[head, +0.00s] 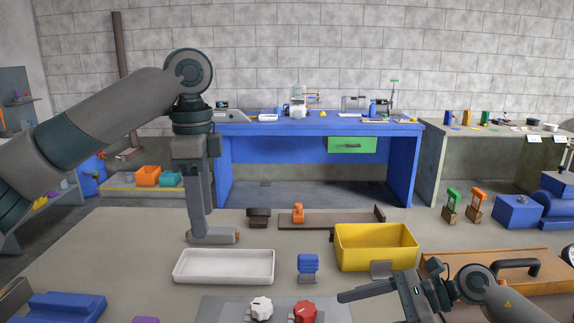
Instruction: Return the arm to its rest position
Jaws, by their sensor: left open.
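My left arm reaches in from the left and bends down at its elbow. My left gripper (212,235) points down over the table, just behind the white tray (223,280). It is open, with nothing seen between its fingers. My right gripper (368,288) is low at the right, in front of the yellow bin (376,262), and points left. I see it side-on, so I cannot tell whether its jaws are open or shut.
A blue ribbed block (308,264) stands right of the white tray. In front is a grey panel with a white knob (261,308) and a red knob (305,311). Behind are a dark block (258,218) and a rail with an orange clamp (298,212).

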